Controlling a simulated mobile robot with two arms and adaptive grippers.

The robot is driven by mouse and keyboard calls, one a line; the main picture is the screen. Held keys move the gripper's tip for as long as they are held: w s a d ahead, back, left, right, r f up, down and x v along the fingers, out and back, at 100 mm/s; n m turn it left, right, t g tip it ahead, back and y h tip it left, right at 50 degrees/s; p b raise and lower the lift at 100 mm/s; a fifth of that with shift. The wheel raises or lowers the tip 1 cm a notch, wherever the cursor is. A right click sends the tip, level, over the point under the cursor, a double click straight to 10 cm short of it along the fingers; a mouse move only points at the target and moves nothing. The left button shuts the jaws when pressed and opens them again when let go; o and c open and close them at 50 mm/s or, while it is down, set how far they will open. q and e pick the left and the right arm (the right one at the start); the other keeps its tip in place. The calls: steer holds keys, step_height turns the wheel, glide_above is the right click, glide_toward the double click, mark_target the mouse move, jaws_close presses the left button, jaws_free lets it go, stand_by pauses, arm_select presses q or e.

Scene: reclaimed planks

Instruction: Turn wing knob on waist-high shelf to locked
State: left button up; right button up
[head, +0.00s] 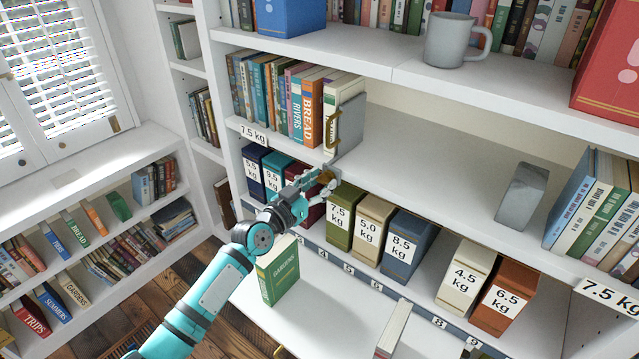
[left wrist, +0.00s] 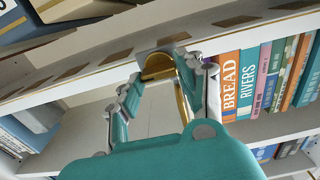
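The brass wing knob (left wrist: 158,65) sits on a small grey plate at the shelf edge in the left wrist view. In the head view only a brownish bit of the knob (head: 326,177) shows between my fingers, at the front edge of the waist-high shelf (head: 400,185). My left gripper (head: 322,182) is at the knob, with its fingers apart on either side of it; it also shows in the left wrist view (left wrist: 160,70). Whether the fingers touch the knob is unclear. The knob's lock marking cannot be read. My right gripper is not in view.
A grey bookend (head: 350,122) with a brass handle stands just above the knob beside a row of books (head: 285,100). Weight-labelled boxes (head: 372,235) stand close below.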

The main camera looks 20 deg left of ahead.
arm_select(q)
steer(key=c, duration=0.5)
steer(key=shift+n, duration=1.5)
steer(key=n, duration=0.5)
steer(key=shift+a, duration=0.1)
steer(key=n, duration=0.5)
steer(key=shift+p, duration=0.35)
steer(key=n, duration=0.4)
steer(key=shift+f+n+p, duration=0.15)
steer(key=shift+n+p, duration=0.25)
